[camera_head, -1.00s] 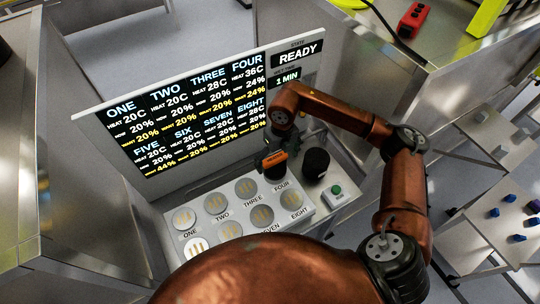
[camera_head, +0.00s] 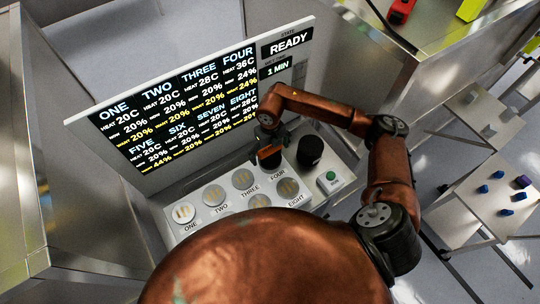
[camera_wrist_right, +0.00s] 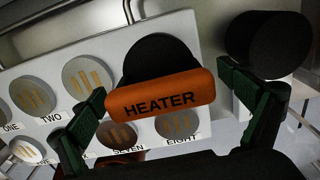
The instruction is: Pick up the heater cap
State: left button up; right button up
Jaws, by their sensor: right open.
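The heater cap is a black round body with an orange handle (camera_wrist_right: 162,98) marked HEATER; its black part (camera_wrist_right: 158,56) shows behind the handle in the right wrist view. It sits on the white panel at position FOUR. My right gripper (camera_wrist_right: 165,105) is open, with one green finger on each side of the orange handle and gaps visible. In the head view the orange handle (camera_head: 270,152) shows under my right gripper (camera_head: 268,144), partly hidden by it. My left gripper is not seen.
A second black cylinder (camera_head: 310,150) stands right of the heater cap, close to a finger in the wrist view. The display board (camera_head: 190,105) rises behind. Round pads fill the panel (camera_head: 227,194).

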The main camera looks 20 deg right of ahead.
jog(key=c, duration=0.8)
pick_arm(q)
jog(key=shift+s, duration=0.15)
pick_arm(e)
jog(key=shift+w, duration=0.1)
jog(key=c, duration=1.3)
